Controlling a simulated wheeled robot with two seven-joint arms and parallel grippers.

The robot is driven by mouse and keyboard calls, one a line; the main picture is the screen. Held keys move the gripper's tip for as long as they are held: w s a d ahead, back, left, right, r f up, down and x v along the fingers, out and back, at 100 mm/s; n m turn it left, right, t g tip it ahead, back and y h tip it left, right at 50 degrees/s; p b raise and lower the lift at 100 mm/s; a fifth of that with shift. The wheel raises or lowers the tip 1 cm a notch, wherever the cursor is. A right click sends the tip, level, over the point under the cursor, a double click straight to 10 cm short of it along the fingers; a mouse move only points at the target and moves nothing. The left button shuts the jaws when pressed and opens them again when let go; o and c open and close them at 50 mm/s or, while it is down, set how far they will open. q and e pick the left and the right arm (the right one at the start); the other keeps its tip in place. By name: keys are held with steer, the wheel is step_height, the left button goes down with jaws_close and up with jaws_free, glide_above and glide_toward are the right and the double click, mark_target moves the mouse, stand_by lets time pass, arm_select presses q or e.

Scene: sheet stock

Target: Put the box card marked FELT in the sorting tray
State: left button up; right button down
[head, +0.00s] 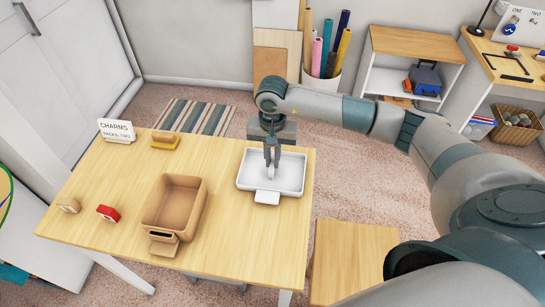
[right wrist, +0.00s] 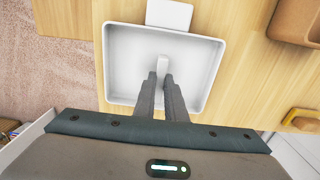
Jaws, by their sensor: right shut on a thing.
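The white sorting tray (head: 299,181) lies on the wooden table, toward its right side; it also fills the middle of the right wrist view (right wrist: 114,60). My right gripper (head: 271,163) points down over the tray. Its fingers (right wrist: 161,80) are shut on a small white card (right wrist: 162,65), seen nearly edge-on at the fingertips. I cannot read any marking on it, nor tell whether it touches the tray floor. A blank-looking white tab (head: 267,197) sits at the tray's front edge. My left gripper is out of view.
An open brown box (head: 174,205) with a dark slot on its front stands left of the tray. A CHARMS sign (head: 117,131), a yellow-orange item (head: 165,140), a red item (head: 108,213) and a tan item (head: 68,205) lie farther left. Bare tabletop surrounds the tray.

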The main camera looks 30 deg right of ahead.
mark_target(272, 161)
steer(key=shift+f, duration=0.15)
steer(key=c, duration=1.8)
jaws_free()
steer(key=shift+r, duration=0.2)
steer(key=shift+w+r+b, duration=0.1)
steer(key=shift+r+b, duration=2.85)
steer(key=shift+r, duration=3.05)
